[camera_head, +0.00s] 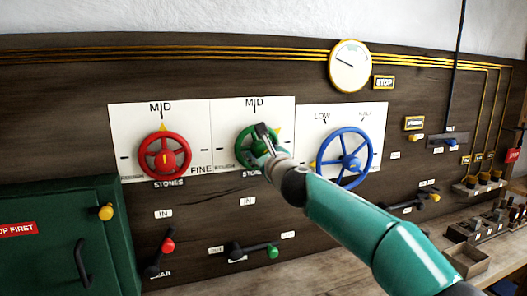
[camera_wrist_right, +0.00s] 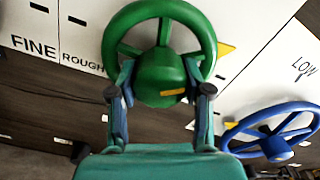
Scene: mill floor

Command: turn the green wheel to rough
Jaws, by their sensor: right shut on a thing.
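The green wheel (camera_head: 243,144) is on a white panel in the middle of the wall, between a red and a blue wheel. My right gripper (camera_head: 265,138) reaches it from the lower right and hides its right side. In the wrist view, the fingers are on either side of the wheel's green hub (camera_wrist_right: 160,75), shut on the wheel. A yellow pointer (camera_head: 277,130) is at the wheel's upper right, to the right of the MID mark (camera_head: 254,103). The ROUGH label (camera_wrist_right: 83,57) is at the lower left in the head view. My left gripper is not in view.
The red wheel (camera_head: 165,157) is close on the left and the blue wheel (camera_head: 346,158) close on the right. Below are a red-knobbed lever (camera_head: 167,245) and a green-knobbed lever (camera_head: 271,251). A green cabinet (camera_head: 60,235) stands at the lower left.

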